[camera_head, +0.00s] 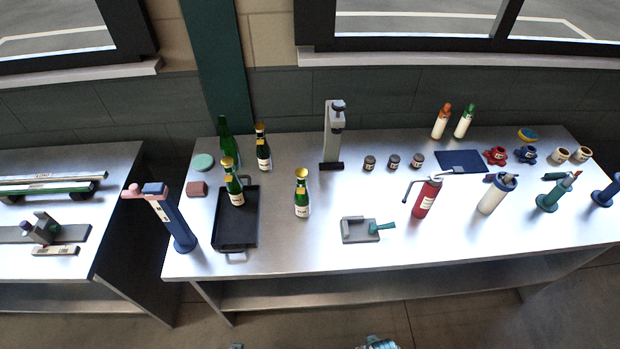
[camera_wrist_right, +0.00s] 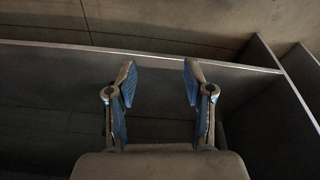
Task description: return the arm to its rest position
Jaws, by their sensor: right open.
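My right gripper (camera_wrist_right: 159,68) is open and empty in the right wrist view. Its two blue-padded fingers stand apart, with no object between them. Behind them are a dark shelf or panel with a pale edge and the floor. In the head view, only small teal-grey parts, probably mine, show at the bottom edge, in front of the metal table (camera_head: 420,252). My left gripper cannot be made out in the head view.
Green bottles (camera_head: 302,196) stand on and around a black tray (camera_head: 222,240) at the table's left. A capping stand (camera_head: 333,140), small jars (camera_head: 394,161), a red extinguisher-like bottle (camera_head: 427,198) and a grey fixture (camera_head: 358,231) also stand there. Floor in front is clear.

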